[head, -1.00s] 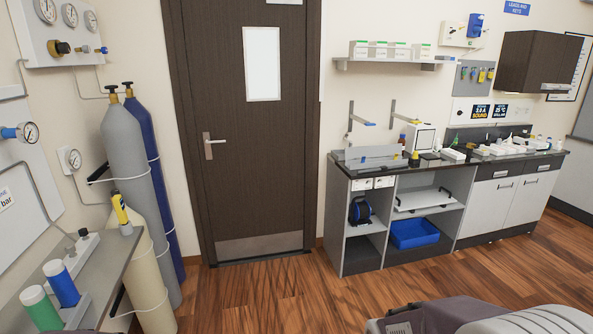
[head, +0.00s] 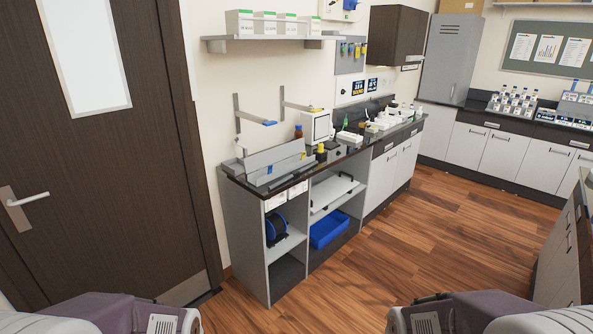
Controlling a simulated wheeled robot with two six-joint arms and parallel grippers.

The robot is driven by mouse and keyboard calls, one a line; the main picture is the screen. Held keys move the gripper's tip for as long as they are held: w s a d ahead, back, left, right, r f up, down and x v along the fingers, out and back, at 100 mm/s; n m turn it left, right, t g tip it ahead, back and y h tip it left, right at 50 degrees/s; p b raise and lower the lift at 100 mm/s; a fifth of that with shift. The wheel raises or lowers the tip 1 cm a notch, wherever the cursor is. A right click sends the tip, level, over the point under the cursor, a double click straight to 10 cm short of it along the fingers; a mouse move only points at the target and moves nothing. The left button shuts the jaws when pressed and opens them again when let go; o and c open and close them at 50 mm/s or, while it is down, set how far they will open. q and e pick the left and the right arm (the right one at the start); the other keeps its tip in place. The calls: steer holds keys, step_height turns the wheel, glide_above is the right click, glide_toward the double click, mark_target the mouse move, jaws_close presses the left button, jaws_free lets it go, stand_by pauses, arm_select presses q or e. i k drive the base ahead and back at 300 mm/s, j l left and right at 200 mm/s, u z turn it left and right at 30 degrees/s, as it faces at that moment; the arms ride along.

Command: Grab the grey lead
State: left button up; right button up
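I cannot make out a grey lead for certain in the head view. A grey wall panel (head: 350,62) holds several small coloured hanging items, too small to tell apart. A blue-and-black reel (head: 276,230) sits in the open compartment under the bench. Parts of my two arms show at the bottom left and bottom right edges, but neither gripper is in view.
The dark-topped bench (head: 240,180) stands along the wall, crowded with small items. A blue tray (head: 329,229) sits on its lower shelf. A closed dark door (head: 120,165) is at left. A side cabinet (head: 560,250) stands at right. The wooden floor between is clear.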

mark_target(295, 173)
steer(key=i+j+z, duration=0.35)
steer(key=i+j, duration=0.3)
steer(key=i+j+z, duration=0.2)
steer(key=i+j, duration=0.15)
steer(key=i+j+z, duration=0.2)
steer(key=i+j, duration=0.15)
steer(key=i+j+z, duration=0.2)
steer(key=j, duration=0.35)
steer(key=i+j+z, duration=0.15)
steer(key=j, duration=0.35)
steer(key=i+j+z, duration=0.2)
steer(key=j, duration=0.35)
steer(key=i+j+z, duration=0.2)
steer(key=j, duration=0.4)
steer(key=i, duration=0.1)
